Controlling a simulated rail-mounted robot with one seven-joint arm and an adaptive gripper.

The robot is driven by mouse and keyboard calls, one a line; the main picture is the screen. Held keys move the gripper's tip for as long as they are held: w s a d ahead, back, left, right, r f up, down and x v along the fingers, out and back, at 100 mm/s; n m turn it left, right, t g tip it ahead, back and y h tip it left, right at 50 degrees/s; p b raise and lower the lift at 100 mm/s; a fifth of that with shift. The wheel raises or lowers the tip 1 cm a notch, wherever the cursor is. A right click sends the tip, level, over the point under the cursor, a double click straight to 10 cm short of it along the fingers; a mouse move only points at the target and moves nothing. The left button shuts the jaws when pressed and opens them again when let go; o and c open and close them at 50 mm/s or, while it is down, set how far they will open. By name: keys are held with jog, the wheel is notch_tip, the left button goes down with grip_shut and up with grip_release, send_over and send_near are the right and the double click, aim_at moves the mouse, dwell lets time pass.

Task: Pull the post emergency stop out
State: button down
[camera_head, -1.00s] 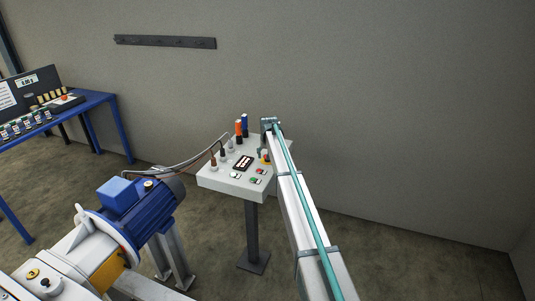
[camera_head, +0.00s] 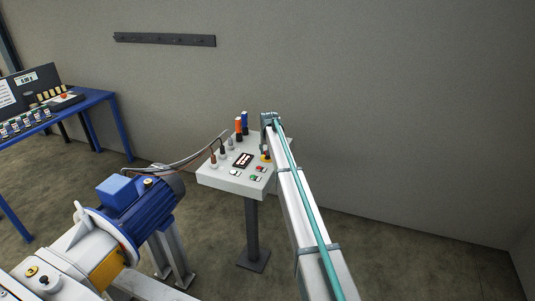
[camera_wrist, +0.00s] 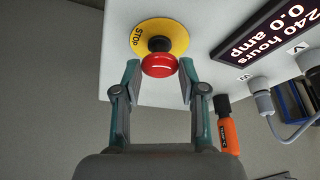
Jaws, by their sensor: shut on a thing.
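The post emergency stop is a red mushroom button (camera_wrist: 159,65) on a black stem in front of a yellow disc (camera_wrist: 142,42) marked STOP. It is mounted on the light grey panel of the post (camera_head: 226,178). In the wrist view my gripper (camera_wrist: 160,72) has one teal finger on each side of the red button and is shut on it. In the head view a bit of the yellow disc (camera_head: 266,157) shows beside my arm, and my fingers are mostly hidden there.
The panel carries a display (camera_wrist: 268,30), cable plugs (camera_wrist: 263,100) and several small buttons. An orange cylinder (camera_wrist: 229,132) and a blue one (camera_head: 244,122) stand at its back edge. A blue motor (camera_head: 137,207) is left of the post, with a wall behind.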

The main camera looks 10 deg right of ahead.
jog(key=shift+r, duration=0.25)
jog(key=c, duration=0.7)
grip_release()
jog(key=shift+r, duration=0.1)
jog(key=shift+o, duration=0.3)
jog(key=v, duration=1.1)
jog(key=shift+s+r, duration=0.25)
jog(key=shift+r, duration=0.1)
jog(key=shift+a+f, duration=0.1)
